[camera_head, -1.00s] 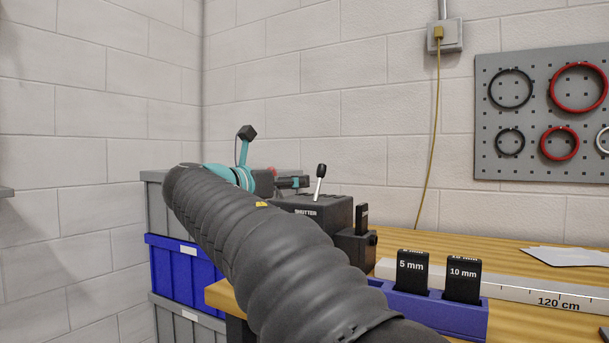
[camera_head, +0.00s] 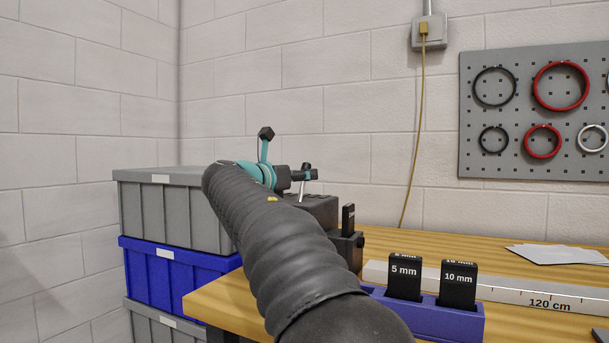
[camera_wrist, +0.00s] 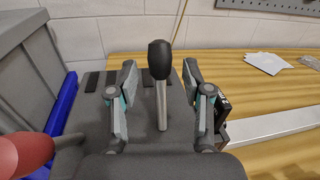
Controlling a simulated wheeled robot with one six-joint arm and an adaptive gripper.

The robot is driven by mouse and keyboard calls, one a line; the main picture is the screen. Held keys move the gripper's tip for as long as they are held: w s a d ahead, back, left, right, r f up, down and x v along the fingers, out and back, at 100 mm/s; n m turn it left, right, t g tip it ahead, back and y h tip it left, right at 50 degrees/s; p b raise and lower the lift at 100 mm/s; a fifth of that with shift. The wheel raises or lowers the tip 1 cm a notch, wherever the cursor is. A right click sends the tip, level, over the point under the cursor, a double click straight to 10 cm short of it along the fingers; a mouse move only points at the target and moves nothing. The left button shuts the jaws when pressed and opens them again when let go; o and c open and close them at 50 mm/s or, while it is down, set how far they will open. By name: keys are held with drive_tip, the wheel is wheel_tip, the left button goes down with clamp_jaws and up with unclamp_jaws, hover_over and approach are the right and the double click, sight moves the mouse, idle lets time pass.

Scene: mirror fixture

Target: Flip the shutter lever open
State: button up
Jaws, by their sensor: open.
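The shutter lever (camera_wrist: 161,95) is a metal rod with a black knob. In the wrist view it stands between the two open fingers of my gripper (camera_wrist: 160,92), with a gap on each side. In the head view the lever (camera_head: 302,187) shows only in part, behind my gripper (camera_head: 310,175). The dark shutter box (camera_head: 318,207) sits at the table's left end, partly hidden by my arm. Its top (camera_wrist: 135,150) lies below the fingers in the wrist view. The box's label is hidden.
A blue holder (camera_head: 430,318) with 5 mm and 10 mm black plates stands in front of a long ruler rail (camera_head: 540,297). Stacked grey and blue crates (camera_head: 175,270) are left of the wooden table (camera_head: 225,298). Papers (camera_head: 557,254) lie at the right.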

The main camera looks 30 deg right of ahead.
drive_tip(key=shift+x, duration=0.95)
clamp_jaws()
